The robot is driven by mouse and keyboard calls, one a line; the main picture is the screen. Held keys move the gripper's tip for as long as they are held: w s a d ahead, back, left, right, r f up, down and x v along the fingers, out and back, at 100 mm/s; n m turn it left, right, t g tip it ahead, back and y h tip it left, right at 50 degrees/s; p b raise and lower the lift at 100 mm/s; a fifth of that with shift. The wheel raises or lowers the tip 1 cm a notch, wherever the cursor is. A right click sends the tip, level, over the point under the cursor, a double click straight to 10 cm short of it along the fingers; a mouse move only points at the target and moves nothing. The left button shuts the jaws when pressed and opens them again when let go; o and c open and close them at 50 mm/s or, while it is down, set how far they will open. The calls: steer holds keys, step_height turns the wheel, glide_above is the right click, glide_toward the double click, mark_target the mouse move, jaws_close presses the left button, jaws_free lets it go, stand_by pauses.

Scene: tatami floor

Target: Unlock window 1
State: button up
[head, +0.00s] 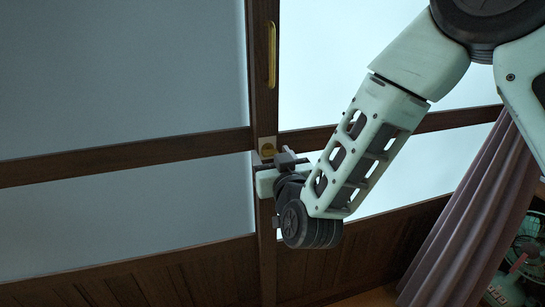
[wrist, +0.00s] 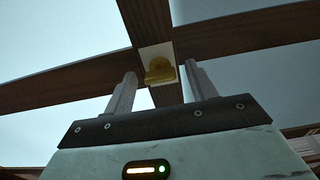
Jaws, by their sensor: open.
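The window (head: 130,80) is a dark wooden frame with pale panes. A brass lock on a white plate (head: 267,148) sits where the upright stile meets the crossbar. In the wrist view the brass lock (wrist: 160,71) shows between and beyond the two fingers. My gripper (wrist: 158,88) is open, one finger to each side of the lock in the picture, and holds nothing. In the head view my gripper (head: 285,160) is just below and right of the lock. I cannot tell whether the fingers touch it.
A long brass pull (head: 271,55) is set in the stile above the lock. A mauve curtain (head: 480,220) hangs at the right, with a green fan (head: 522,262) beyond it. Wooden panelling (head: 150,280) runs below the panes.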

steer(key=c, duration=1)
steer(key=shift+f+m+b, duration=0.1)
steer(key=shift+m+b, duration=5.25)
steer(key=shift+m, duration=3.55)
steer(key=o, duration=1)
